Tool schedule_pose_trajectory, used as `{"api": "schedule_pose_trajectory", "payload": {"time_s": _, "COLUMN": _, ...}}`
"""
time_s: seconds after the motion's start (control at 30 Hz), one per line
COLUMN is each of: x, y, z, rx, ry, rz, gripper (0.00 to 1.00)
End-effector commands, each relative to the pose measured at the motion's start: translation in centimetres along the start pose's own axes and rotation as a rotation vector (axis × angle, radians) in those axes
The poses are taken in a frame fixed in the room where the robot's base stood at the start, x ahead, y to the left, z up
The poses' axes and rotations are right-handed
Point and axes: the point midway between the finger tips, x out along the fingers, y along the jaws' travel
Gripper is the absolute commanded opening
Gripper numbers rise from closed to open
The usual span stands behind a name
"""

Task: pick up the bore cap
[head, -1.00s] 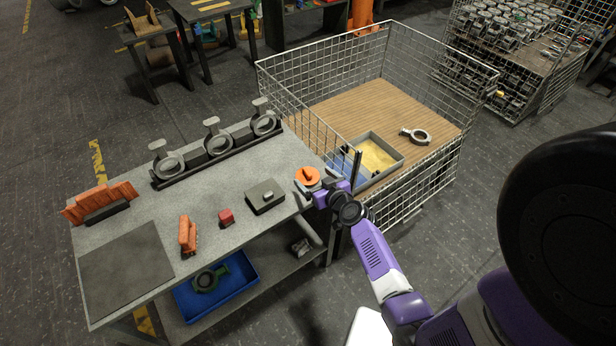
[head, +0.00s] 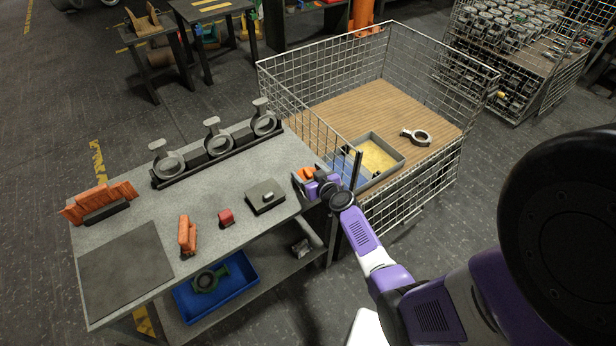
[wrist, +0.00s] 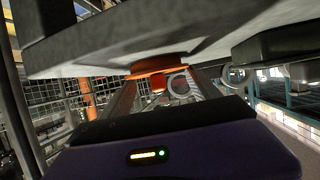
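The bore cap, an orange round piece with a raised grip, is at the right corner of the grey workbench (head: 235,200). In the head view only part of the bore cap (head: 304,173) shows, because my gripper (head: 311,184) is right at it and covers much of it. In the wrist view the orange bore cap (wrist: 160,64) lies ahead, with its grip between my two fingers. My gripper (wrist: 163,88) is open there, its fingers apart on both sides of the grip. I cannot tell whether either finger touches it.
A dark block with a light knob (head: 265,196), a red cube (head: 226,217) and an orange piece (head: 187,235) stand on the bench. A rack of ring castings (head: 215,146) lines the back edge. A wire cage (head: 420,188) stands close to the right.

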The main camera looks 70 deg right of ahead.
Motion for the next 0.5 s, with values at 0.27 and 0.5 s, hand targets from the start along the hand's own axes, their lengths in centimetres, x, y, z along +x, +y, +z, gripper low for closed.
{"api": "schedule_pose_trajectory", "payload": {"time_s": 0.27, "x": -0.01, "y": 0.00, "z": -0.01, "rx": 0.000, "ry": 0.000, "rz": 0.000, "gripper": 0.26}}
{"api": "schedule_pose_trajectory", "payload": {"time_s": 0.5, "x": -0.32, "y": -0.02, "z": -0.78, "rx": 0.001, "ry": 0.001, "rz": -0.001, "gripper": 0.26}}
